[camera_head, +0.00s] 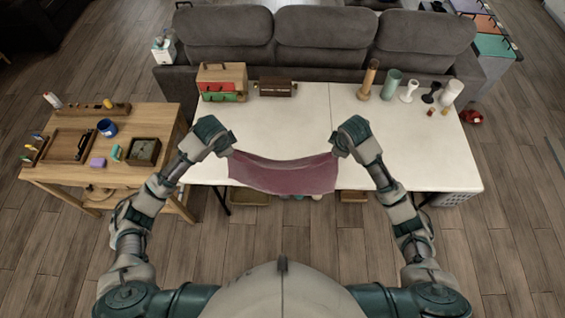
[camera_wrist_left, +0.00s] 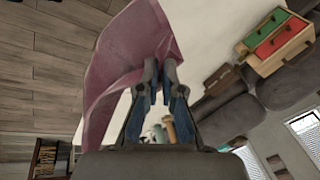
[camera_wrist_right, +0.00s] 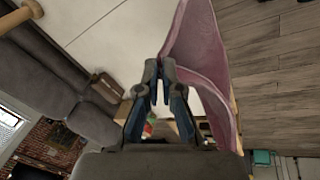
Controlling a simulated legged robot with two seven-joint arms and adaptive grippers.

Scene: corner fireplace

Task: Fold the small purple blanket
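The small purple blanket (camera_head: 283,174) hangs stretched between my two grippers at the table's near edge. Its upper edge sags in the middle, and its lower part hangs past the edge. My left gripper (camera_head: 229,150) is shut on its left upper corner, and the cloth (camera_wrist_left: 120,58) rises beyond the fingers (camera_wrist_left: 160,88) in the left wrist view. My right gripper (camera_head: 338,150) is shut on its right upper corner. In the right wrist view the cloth (camera_wrist_right: 200,50) spreads right of the fingers (camera_wrist_right: 161,88). The pinched corners themselves are mostly hidden.
The white table (camera_head: 420,150) is clear in the middle. A wooden box with red and green drawers (camera_head: 221,82), a dark wooden box (camera_head: 277,88) and several vases and cylinders (camera_head: 391,84) stand along its back. A cluttered wooden table (camera_head: 60,178) is left; a grey sofa (camera_head: 325,45) is behind.

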